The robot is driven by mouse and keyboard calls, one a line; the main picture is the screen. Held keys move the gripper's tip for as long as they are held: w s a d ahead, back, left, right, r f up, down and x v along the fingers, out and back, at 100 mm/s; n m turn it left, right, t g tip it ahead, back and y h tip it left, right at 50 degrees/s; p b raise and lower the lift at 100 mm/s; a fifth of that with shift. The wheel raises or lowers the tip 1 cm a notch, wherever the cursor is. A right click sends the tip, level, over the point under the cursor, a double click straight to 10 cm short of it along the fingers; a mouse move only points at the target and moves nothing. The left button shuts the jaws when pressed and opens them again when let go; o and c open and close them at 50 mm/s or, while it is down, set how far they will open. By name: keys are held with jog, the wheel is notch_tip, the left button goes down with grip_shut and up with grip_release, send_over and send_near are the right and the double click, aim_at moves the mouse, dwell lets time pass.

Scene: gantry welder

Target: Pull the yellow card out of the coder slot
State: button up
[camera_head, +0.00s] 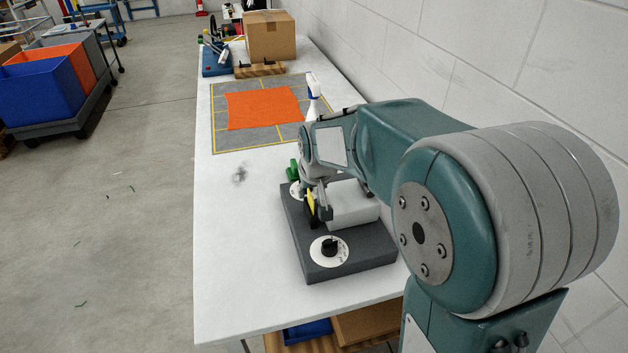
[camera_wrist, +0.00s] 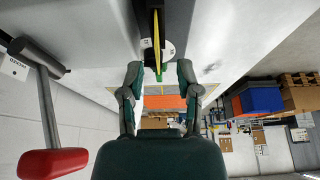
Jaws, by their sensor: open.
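The yellow card (camera_head: 311,201) stands on edge in the black slot on the coder, a dark grey block (camera_head: 350,262) with a light grey box (camera_head: 350,204) on top. In the wrist view the thin yellow card (camera_wrist: 155,38) shows edge-on at the top. My gripper (camera_head: 322,203) is at the slot and partly covers the card in the head view. In the wrist view my gripper (camera_wrist: 158,76) is open, one finger on each side of the card's line. I cannot tell how close the fingers are to the card's faces.
A dial with a black knob (camera_head: 329,247) sits on the coder's near end, and a green part (camera_head: 293,170) at its far end. An orange cloth (camera_head: 264,107) lies on a gridded mat beyond, by a spray bottle (camera_head: 313,92). The white bench is clear left of the coder.

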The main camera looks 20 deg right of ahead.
aim_at(310, 194)
jog(key=x, duration=0.5)
jog(key=shift+d, duration=0.2)
jog(key=shift+a, duration=0.15)
grip_shut()
jog(key=shift+r, duration=0.4)
jog(key=shift+r, duration=3.35)
